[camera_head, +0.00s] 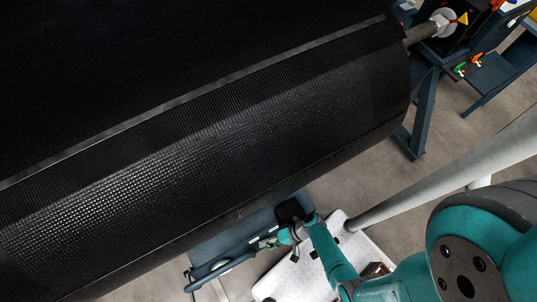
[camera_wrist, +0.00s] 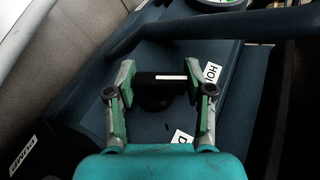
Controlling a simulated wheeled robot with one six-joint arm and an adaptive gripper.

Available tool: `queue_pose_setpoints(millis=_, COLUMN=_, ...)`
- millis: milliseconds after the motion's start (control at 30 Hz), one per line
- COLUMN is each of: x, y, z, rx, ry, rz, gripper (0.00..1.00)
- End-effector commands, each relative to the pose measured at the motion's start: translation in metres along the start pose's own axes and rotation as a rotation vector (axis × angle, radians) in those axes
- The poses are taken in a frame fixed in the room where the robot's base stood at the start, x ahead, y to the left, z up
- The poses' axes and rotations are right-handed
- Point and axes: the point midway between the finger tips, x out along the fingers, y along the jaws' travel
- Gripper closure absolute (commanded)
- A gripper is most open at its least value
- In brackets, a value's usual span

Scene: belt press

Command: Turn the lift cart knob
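The lift cart knob (camera_wrist: 156,92) is black with a white line across it. In the wrist view it sits on the dark blue cart panel (camera_wrist: 165,60), between the two fingers of my gripper (camera_wrist: 166,80). The fingers stand wide apart, and a narrow gap seems to show on each side of the knob, so I see no grip on it. The white line runs nearly level across the picture. In the head view my gripper (camera_head: 284,238) is over the blue lift cart (camera_head: 222,243), and the knob cannot be made out.
A dark blue bar (camera_wrist: 190,26) crosses above the knob. In the head view a large black belt roll (camera_head: 200,170) hangs close over the cart. Grey floor (camera_head: 400,215) shows at right.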

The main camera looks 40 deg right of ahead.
Motion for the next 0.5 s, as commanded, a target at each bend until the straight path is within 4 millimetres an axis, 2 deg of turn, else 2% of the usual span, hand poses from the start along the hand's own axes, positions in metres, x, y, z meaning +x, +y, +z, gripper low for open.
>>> queue_pose_setpoints(millis=500, x=-0.0011, y=-0.0012, z=-0.0014, rx=0.047, ry=-0.002, rz=-0.121, gripper=0.82)
